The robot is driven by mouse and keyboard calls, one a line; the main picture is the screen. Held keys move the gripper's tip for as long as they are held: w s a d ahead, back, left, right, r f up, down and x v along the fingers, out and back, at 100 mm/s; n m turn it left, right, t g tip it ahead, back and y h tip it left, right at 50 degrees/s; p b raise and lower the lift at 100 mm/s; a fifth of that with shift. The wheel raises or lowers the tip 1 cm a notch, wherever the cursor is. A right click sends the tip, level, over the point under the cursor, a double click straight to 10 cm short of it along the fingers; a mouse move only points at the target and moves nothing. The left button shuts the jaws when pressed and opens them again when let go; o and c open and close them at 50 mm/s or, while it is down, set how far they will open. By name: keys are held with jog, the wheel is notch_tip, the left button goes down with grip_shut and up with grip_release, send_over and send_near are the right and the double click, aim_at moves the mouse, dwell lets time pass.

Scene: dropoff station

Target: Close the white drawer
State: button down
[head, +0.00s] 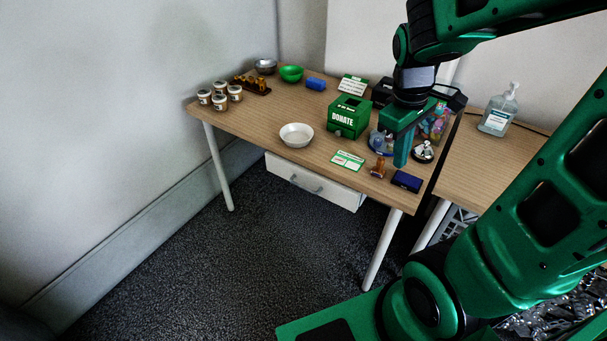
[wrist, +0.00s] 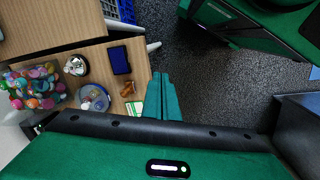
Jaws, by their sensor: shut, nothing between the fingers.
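The white drawer (head: 314,181) hangs under the front of the wooden table (head: 262,112) in the head view. It has a small grey handle on its front, and its front panel seems to stand out a little from under the tabletop. How far it is open I cannot tell. My gripper (head: 401,163) points down over the right part of the table, to the right of the drawer and higher than it. In the wrist view my gripper (wrist: 164,78) has its green fingers together with nothing between them. The drawer cannot be made out in the wrist view.
On the table are a green donate box (head: 348,117), a white bowl (head: 297,135), a green-white card (head: 347,160), a stamp (head: 378,167) and a dark blue box (head: 406,181). A second table with a sanitizer bottle (head: 498,110) stands right. The carpet (head: 235,250) before the drawer is clear.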

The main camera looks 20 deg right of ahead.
jog(key=w+a+f+n+h, duration=0.1)
jog(key=w+a+f+n, duration=0.25)
jog(key=w+n, duration=0.3)
jog(key=n+t+h, duration=0.1)
jog(key=n+t, duration=0.2)
jog(key=n, duration=1.2)
send_near(305, 173)
jog(key=s+a+r, duration=0.3)
jog(key=s+a, duration=0.1)
jog(key=s, duration=0.1)
jog(key=shift+w+d+f, duration=0.8)
jog(key=shift+d+f, duration=0.2)
jog(key=shift+f, duration=0.6)
jog(key=shift+w+d+f, duration=0.8)
jog(key=shift+d+f, duration=0.2)
jog(key=shift+f, duration=0.55)
jog(key=shift+w+d+f, duration=0.75)
jog(key=shift+d+f, duration=0.25)
jog(key=shift+f, duration=0.6)
jog(key=shift+d, duration=0.1)
